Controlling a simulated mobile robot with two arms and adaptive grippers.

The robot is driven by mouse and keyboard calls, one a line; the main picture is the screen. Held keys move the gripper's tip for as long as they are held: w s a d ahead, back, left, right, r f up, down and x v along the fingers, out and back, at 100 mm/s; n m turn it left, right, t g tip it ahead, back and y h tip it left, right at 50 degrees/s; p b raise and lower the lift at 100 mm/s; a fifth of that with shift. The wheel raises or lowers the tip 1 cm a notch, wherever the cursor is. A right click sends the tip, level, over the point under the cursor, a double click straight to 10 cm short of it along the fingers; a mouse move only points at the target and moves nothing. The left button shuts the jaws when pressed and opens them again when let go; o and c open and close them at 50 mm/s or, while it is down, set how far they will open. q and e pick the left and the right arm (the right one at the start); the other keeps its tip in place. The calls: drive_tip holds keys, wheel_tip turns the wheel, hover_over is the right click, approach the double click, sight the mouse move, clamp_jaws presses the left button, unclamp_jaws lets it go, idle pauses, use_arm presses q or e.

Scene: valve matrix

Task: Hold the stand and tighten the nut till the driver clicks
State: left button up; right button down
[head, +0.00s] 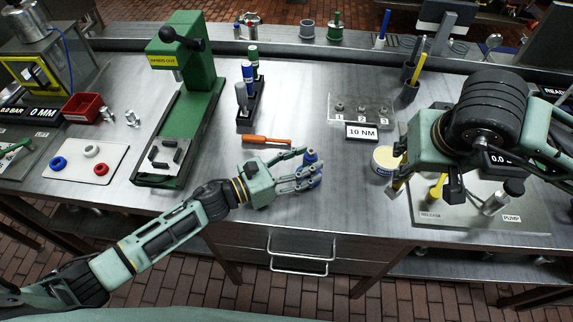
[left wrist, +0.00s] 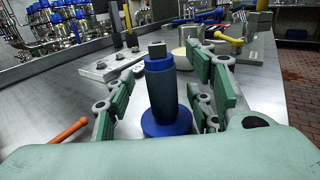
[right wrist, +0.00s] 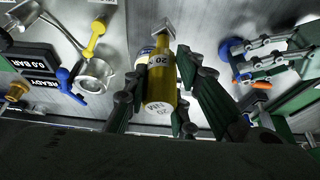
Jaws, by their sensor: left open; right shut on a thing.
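The upright stand (left wrist: 166,95) has a blue round base, a dark column and a blue collar with a grey, blocky nut-like top (left wrist: 157,49). In the head view its blue top (head: 310,156) shows between the fingers of my left gripper (head: 302,172). That gripper is open, its fingers on both sides of the stand; whether they touch it I cannot tell. My right gripper (right wrist: 155,108) is shut on a yellow driver (right wrist: 161,82) marked 20 NM, with a grey head at its far end. In the head view the right gripper (head: 395,188) is right of the stand, apart from it.
A plate (head: 352,108) with numbered nuts and a 10 NM sign (head: 361,132) lies behind. A white tub (head: 386,160) is beside my right gripper. An orange-handled tool (head: 266,140) lies left of the stand. A driver rack (head: 249,116) and green press (head: 186,90) stand further left.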

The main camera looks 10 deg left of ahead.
use_arm(q)
drive_tip(key=shift+x, duration=0.85)
use_arm(e)
drive_tip(key=shift+r, duration=0.3)
use_arm(q)
clamp_jaws()
